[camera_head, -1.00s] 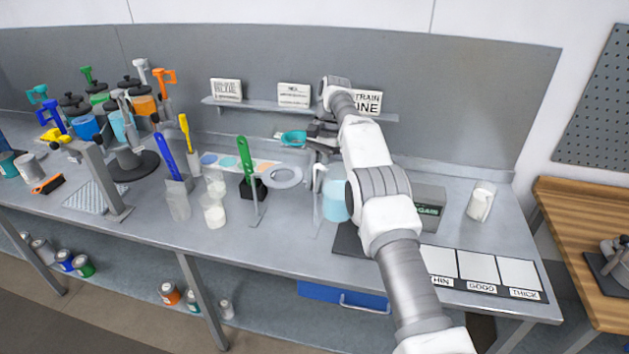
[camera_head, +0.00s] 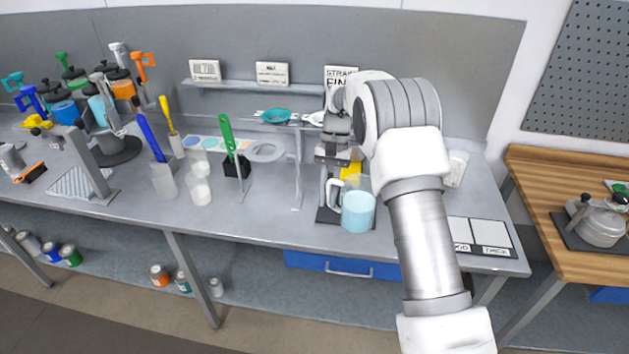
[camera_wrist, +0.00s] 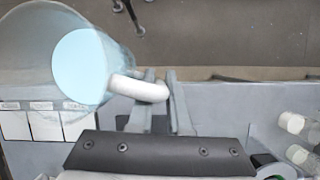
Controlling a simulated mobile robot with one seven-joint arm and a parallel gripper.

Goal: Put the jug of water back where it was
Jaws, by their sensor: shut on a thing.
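The jug of water (camera_head: 357,212) is a clear vessel with light blue water. It is in front of my arm, over or near the front edge of the bench. My gripper (camera_head: 331,178) is shut on its white handle (camera_head: 333,192), at the jug's left. In the wrist view my gripper (camera_wrist: 160,98) has the handle (camera_wrist: 138,88) between its fingers, and the jug (camera_wrist: 84,66) extends to the upper left. The jug looks upright. I cannot tell whether its base touches anything.
A black mat (camera_head: 327,215) lies below and beside the jug. A strainer stand (camera_head: 297,178) with a teal strainer (camera_head: 276,115) stands to the left. White labelled cards (camera_head: 488,233) lie right of my arm. A green-handled tool (camera_head: 227,137) and beakers (camera_head: 200,190) stand further left.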

